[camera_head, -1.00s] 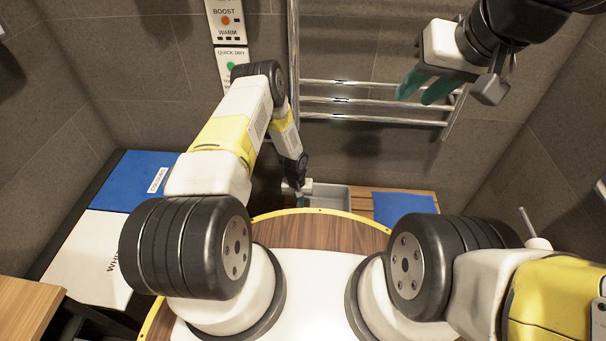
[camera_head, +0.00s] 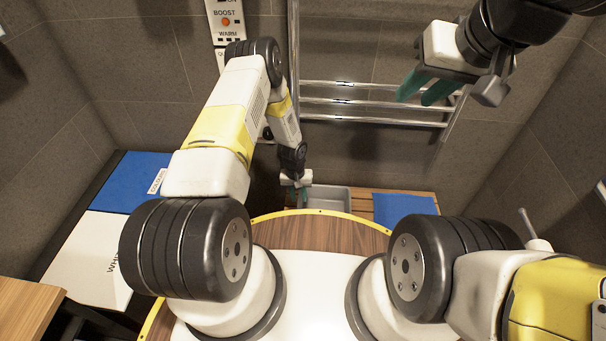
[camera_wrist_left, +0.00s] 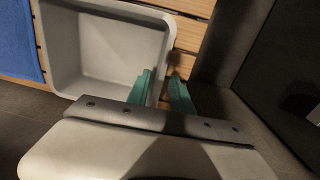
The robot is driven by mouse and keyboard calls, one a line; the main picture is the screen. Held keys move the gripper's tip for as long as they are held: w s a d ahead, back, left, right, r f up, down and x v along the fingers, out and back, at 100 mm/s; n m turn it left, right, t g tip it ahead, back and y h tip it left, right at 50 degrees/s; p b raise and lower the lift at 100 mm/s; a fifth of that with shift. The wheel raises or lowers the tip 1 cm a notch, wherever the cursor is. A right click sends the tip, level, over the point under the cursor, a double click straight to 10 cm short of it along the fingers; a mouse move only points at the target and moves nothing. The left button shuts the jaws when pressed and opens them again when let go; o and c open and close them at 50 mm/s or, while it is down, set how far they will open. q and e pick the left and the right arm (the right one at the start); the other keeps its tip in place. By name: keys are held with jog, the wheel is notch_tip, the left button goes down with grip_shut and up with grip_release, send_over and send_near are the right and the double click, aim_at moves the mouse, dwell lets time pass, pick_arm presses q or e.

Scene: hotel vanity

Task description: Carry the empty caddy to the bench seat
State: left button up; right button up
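The grey, empty caddy (camera_head: 335,199) is an open tray on a slatted wooden surface (camera_head: 361,205) at the back. It also shows in the left wrist view (camera_wrist_left: 100,52), upright, with nothing inside. My left gripper (camera_head: 298,196) is at the caddy's left end in the head view. In the left wrist view, its green fingers (camera_wrist_left: 163,84) are apart, one on each side of the caddy's near right rim; I cannot tell whether they touch it. My right gripper (camera_head: 425,91) is open and empty, raised high before the towel rail, away from the caddy.
A blue cloth (camera_head: 405,209) lies right of the caddy on the slats. A chrome rail (camera_head: 372,103) is on the back wall. Blue (camera_head: 130,182) and white (camera_head: 92,262) lids stand at left. A wooden top (camera_head: 25,305) is at lower left.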

pick_arm(q)
notch_tip(320, 180, up, 7)
jog(key=shift+a+f, duration=0.15)
jog(key=shift+a, duration=0.1)
dwell(0.4)
